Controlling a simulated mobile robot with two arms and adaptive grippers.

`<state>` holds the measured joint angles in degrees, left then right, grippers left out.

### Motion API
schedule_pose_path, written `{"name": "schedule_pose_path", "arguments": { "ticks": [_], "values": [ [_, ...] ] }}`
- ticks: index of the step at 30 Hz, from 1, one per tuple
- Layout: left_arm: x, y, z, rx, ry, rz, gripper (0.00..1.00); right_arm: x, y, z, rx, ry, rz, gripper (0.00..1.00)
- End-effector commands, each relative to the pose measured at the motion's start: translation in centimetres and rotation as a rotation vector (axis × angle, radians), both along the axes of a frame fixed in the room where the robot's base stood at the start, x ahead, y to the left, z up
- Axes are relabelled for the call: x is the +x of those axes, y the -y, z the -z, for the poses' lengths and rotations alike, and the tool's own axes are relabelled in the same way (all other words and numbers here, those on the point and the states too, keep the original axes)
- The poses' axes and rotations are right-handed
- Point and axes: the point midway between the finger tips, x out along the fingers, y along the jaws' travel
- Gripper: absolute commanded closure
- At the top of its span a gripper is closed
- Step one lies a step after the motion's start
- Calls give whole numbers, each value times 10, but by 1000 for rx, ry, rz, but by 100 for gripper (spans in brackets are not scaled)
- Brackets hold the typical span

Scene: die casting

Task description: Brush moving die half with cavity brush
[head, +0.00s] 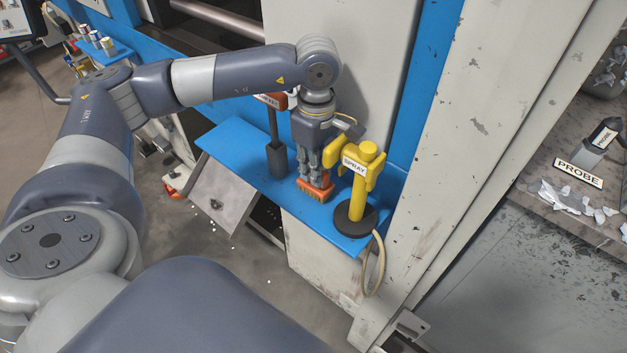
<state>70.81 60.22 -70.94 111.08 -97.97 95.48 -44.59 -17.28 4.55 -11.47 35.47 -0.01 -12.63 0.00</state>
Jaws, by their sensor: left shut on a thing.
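My left gripper (314,174) points down over a blue shelf and is shut on an orange brush (316,193). The brush has an orange block with pale bristles beneath it. It is at the shelf surface; I cannot tell whether the bristles touch it. I cannot make out the moving die half in this view. My right gripper is not in view.
A yellow sprayer (358,190) labelled SPRAY stands on a dark round base close right of the gripper. A dark post (276,150) with an orange labelled top stands left. The blue shelf (237,145) is bare at its left end. A machine column (470,120) rises at right.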

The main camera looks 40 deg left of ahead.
Motion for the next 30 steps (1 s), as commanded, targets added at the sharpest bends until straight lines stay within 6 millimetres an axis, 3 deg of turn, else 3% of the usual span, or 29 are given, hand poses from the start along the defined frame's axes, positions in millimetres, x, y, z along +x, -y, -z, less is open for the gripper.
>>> {"name": "schedule_pose_path", "arguments": {
  "ticks": [21, 30],
  "values": [
    [0, 0, -57, 0, 2, 0, 100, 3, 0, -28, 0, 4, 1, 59],
    [0, 0, -58, 0, 1, 0, 100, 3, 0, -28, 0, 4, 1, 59]
  ]
}}
